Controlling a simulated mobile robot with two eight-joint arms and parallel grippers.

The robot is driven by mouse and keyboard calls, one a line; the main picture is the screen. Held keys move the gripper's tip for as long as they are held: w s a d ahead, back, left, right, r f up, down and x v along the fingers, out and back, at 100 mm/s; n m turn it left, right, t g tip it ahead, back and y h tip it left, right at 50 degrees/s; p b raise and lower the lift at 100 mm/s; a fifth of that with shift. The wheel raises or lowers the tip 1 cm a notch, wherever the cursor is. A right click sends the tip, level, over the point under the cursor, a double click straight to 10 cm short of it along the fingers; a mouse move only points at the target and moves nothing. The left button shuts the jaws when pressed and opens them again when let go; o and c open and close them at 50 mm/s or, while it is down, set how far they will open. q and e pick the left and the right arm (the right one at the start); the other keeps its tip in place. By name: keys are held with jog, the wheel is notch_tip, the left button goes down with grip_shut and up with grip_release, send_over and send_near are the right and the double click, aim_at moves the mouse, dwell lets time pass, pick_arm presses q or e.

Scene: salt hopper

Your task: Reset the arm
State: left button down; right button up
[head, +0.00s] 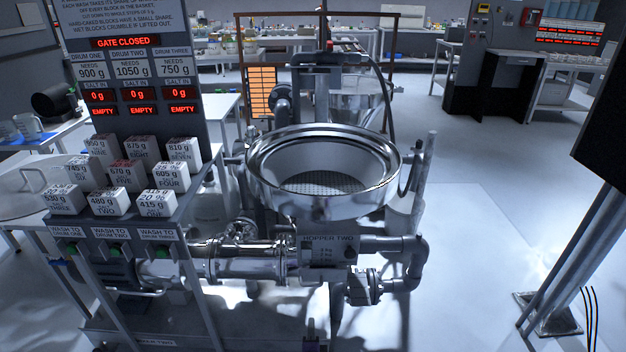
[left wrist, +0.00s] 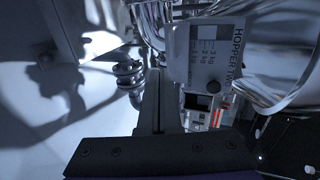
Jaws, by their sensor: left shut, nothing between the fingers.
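My left gripper (left wrist: 162,80) shows in the left wrist view as dark fingers shut together with nothing between them. They point up toward the front of the hopper, below and beside its HOPPER TWO label (left wrist: 211,58). In the head view only a small dark part that seems to be this gripper (head: 311,338) shows at the bottom edge, below the hopper; most of the arm is out of frame. The round steel hopper (head: 322,205) stands in the middle, open at the top with a mesh inside. My right gripper is in neither view.
Several labelled white blocks (head: 110,201) sit on a stepped rack at left, under a sign board (head: 139,75) reading GATE CLOSED. Pipes (head: 240,268) run below the hopper. A post with a base plate (head: 547,314) stands at right. Floor between the hopper and the post is clear.

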pick_arm(q)
jog(key=s+a+r+n+g+y, duration=0.1)
jog(key=s+a+r+n+g, duration=0.1)
jog(key=s+a+r+n, duration=0.35)
jog(key=s+a+r+n+g+y, duration=0.2)
jog(key=a+n, duration=0.1)
jog(key=a, duration=0.5)
jog(key=s+a+r+n+g+h, duration=0.1)
jog(key=s+a+n+g, duration=0.3)
jog(key=s, duration=0.7)
jog(key=s+n+g+h, duration=0.15)
jog(key=s+n, duration=0.35)
jog(key=s, duration=0.5)
notch_tip(320, 180, up, 23)
jog(key=t+p, duration=0.1)
jog(key=p, duration=1.8)
jog(key=shift+w+d+f+p, duration=0.2)
jog(key=shift+w+p, duration=0.1)
jog(key=shift+w, duration=0.15)
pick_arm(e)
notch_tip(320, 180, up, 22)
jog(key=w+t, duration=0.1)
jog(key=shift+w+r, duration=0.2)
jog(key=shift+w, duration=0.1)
pick_arm(q)
jog(key=shift+s+n+h, duration=0.1)
jog(key=shift+n+h, duration=0.15)
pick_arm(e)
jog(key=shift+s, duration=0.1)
